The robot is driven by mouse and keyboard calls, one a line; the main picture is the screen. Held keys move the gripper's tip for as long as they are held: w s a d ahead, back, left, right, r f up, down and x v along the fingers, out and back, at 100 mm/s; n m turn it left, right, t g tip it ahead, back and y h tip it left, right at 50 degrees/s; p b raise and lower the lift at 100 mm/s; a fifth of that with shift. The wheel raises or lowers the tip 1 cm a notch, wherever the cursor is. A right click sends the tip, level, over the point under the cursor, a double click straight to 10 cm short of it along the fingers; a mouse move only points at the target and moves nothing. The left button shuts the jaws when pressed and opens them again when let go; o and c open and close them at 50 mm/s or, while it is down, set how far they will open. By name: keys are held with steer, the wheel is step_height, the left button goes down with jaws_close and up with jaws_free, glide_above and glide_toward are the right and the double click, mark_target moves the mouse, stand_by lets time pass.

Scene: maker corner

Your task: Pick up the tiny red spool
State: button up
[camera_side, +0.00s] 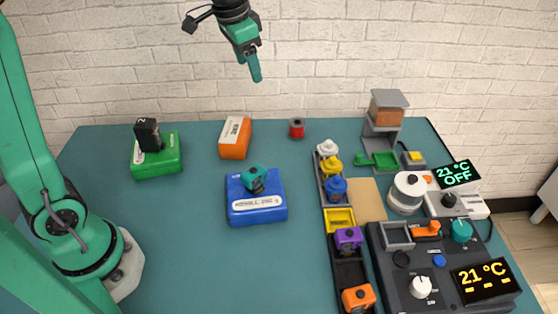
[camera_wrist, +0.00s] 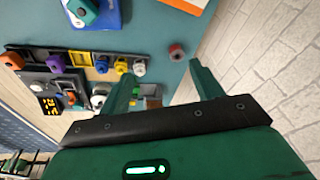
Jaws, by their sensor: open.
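The tiny red spool (camera_side: 297,129) stands on the teal table near the back edge, close to the brick wall. It also shows in the wrist view (camera_wrist: 177,52), beyond and between my two green fingertips. My gripper (camera_side: 255,78) is high above the table, up and to the left of the spool in the side view. In the wrist view my gripper (camera_wrist: 163,71) is open, with nothing between the fingers. The spool is apart from the fingers and fully visible.
An orange box (camera_side: 234,148) lies left of the spool. A blue box (camera_side: 257,212) with a teal piece on top is in front. A green box (camera_side: 157,168) carries a black block. Right are a tray of white, yellow and blue pieces (camera_side: 332,185) and a control panel (camera_side: 440,278).

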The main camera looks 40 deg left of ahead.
steer(key=w+f+m+g, duration=0.1)
steer(key=w+f+m, duration=0.1)
steer(key=w+f, duration=0.65)
steer(key=m+g, duration=0.2)
glide_above(297, 122)
step_height(297, 122, down, 10)
steer(key=shift+r, duration=0.15)
steer(key=shift+w+f, duration=0.2)
steer(key=shift+f, duration=0.15)
steer(key=shift+f, duration=0.1)
steer(key=shift+f, duration=1.2)
steer(key=shift+f, duration=0.1)
steer(key=shift+s+f, duration=0.1)
steer(key=shift+f, duration=2.4)
steer(key=shift+c, duration=0.5)
